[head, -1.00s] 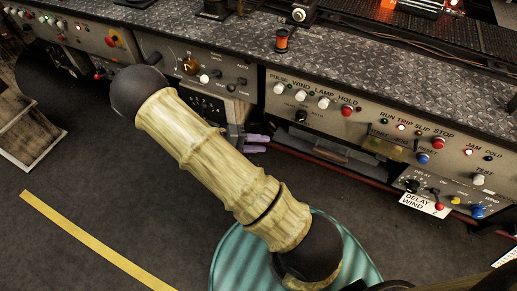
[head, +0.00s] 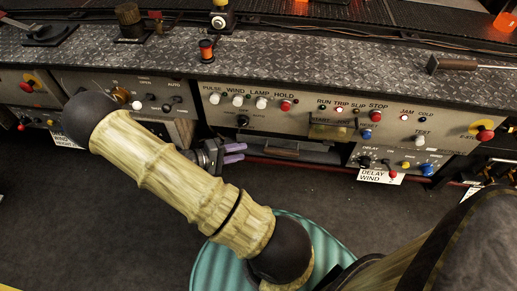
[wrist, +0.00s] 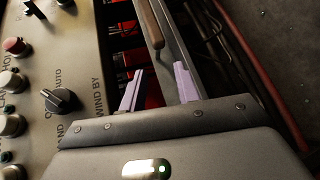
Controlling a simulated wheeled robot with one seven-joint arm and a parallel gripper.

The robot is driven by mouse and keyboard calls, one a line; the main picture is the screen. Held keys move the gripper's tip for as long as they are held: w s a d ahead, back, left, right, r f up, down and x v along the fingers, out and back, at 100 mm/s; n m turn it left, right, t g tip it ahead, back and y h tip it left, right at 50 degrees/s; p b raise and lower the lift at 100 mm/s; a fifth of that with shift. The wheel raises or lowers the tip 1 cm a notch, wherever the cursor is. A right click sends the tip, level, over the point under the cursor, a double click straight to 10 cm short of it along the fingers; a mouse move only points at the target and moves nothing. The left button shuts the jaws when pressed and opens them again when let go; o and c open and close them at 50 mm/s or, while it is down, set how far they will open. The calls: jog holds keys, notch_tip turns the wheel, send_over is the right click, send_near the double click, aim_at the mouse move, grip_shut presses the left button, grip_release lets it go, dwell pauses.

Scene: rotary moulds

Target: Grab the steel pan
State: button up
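I cannot pick out the steel pan with certainty. In the head view a shallow grey metal piece (head: 280,148) sits low in the recess under the middle control panel; it may be the pan. My gripper (head: 238,152) is just left of that recess, its two purple fingers apart and pointing right. In the wrist view my gripper (wrist: 160,84) is open. A grey metal edge (wrist: 176,38) runs up from near the right finger, with a brown bar (wrist: 149,22) beside it. I cannot tell whether the finger touches the edge. Nothing is clearly held.
Control panels (head: 240,118) with knobs and buttons line the bench front. The diamond-plate bench top (head: 330,80) carries an orange spool (head: 207,50) and a wooden-handled tool (head: 460,65). A red rail (head: 300,165) runs below the recess. Open dark floor (head: 70,200) lies at left.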

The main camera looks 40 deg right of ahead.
jog(key=b+x, duration=0.1)
jog(key=x, duration=0.7)
grip_shut()
